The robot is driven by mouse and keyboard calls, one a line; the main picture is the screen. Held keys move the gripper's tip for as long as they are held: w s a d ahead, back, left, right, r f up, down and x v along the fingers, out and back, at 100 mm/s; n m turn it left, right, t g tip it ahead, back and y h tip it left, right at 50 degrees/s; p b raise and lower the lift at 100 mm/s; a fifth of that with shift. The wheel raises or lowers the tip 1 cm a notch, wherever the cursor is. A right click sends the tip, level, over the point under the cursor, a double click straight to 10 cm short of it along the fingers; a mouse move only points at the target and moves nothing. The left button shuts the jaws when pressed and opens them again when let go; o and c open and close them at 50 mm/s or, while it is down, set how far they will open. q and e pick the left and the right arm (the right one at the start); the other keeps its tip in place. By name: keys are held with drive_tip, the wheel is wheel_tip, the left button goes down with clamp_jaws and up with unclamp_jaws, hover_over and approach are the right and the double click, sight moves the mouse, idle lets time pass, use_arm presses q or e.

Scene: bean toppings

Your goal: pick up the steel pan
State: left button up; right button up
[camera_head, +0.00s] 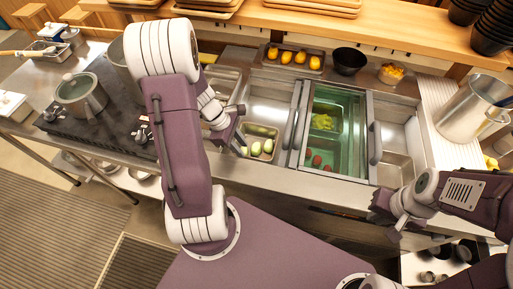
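Several steel pans are in view, and I cannot tell which one the task means. A steel pan (262,131) with green and pale vegetables sits in the counter well, just right of my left gripper (236,137). An empty-looking steel pan (394,166) sits in the right-hand well. My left gripper hangs over the counter, its fingers small and partly hidden by its own arm. My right gripper (384,211) is at the counter's front edge, below the right-hand pan. Nothing shows held in either gripper, and their finger gaps are unclear.
A lidded pot (81,95) stands on the dark stove (96,126) at left. A glass-lidded well (335,128) holds green and red food. A tray of yellow food (293,57), a black bowl (349,61) and a large steel pot (470,108) stand behind and right.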

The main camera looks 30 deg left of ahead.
use_arm(q)
drive_tip(key=x, duration=0.2)
drive_tip(key=b+x, duration=0.1)
drive_tip(key=x, duration=0.3)
drive_tip(key=shift+w+f, duration=0.35)
drive_tip(key=shift+w, duration=0.1)
drive_tip(key=shift+s, duration=0.1)
drive_tip(key=shift+f, duration=0.1)
drive_tip(key=shift+c, duration=0.3)
clamp_jaws()
idle(0.8)
